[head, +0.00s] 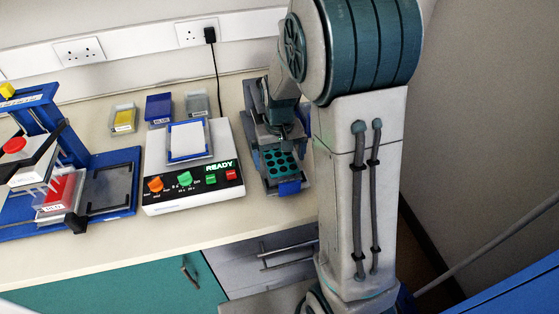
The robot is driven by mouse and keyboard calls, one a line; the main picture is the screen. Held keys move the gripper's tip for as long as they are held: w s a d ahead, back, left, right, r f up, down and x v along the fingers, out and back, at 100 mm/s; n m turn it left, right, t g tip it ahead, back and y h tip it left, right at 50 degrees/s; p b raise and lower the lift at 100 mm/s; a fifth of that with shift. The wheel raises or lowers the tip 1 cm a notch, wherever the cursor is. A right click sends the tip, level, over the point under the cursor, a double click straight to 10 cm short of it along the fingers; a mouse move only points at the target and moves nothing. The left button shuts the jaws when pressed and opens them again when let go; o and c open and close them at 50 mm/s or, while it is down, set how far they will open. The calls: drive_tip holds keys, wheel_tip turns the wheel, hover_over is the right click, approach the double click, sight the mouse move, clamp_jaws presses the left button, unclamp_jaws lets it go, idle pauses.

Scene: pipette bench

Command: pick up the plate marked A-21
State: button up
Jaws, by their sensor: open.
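No label that I can read as A-21 shows in the head view; the labels are too small to make out. Several small labelled boxes or plates are in view: a clear one with a yellow label (123,119), a blue one (159,110) and a grey one (197,103) at the back. A red plate (60,192) with a white label sits in the blue-framed device at the left. My gripper (283,139) is open, low over the dark holder with round teal wells at the bench's right end. Its fingertips are small and partly hidden by my arm.
A white instrument (193,193) with a READY display and coloured knobs stands mid-bench, a blue-edged plate (188,139) on its top. The blue-framed device (122,190) fills the left. The bench front (110,245) is clear. A black cable (216,75) hangs behind.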

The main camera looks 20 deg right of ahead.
drive_tip(key=c, duration=1.1)
drive_tip(key=shift+r, duration=0.75)
wheel_tip(320, 180, up, 3)
drive_tip(key=shift+s+d+f+b, duration=0.1)
drive_tip(key=shift+s+b, duration=0.05)
drive_tip(key=shift+b, duration=0.2)
drive_tip(key=s+d+r, duration=0.1)
drive_tip(key=s+r, duration=0.1)
drive_tip(key=s, duration=0.1)
drive_tip(key=s+d+r+b, duration=0.1)
drive_tip(key=s+d+r, duration=0.1)
drive_tip(key=s, duration=0.1)
drive_tip(key=s+d+r, duration=0.2)
drive_tip(key=s, duration=0.2)
drive_tip(key=shift+d+r, duration=0.2)
drive_tip(key=shift+r, duration=0.15)
drive_tip(key=shift+r+p, duration=1)
drive_tip(key=shift+r, duration=0.55)
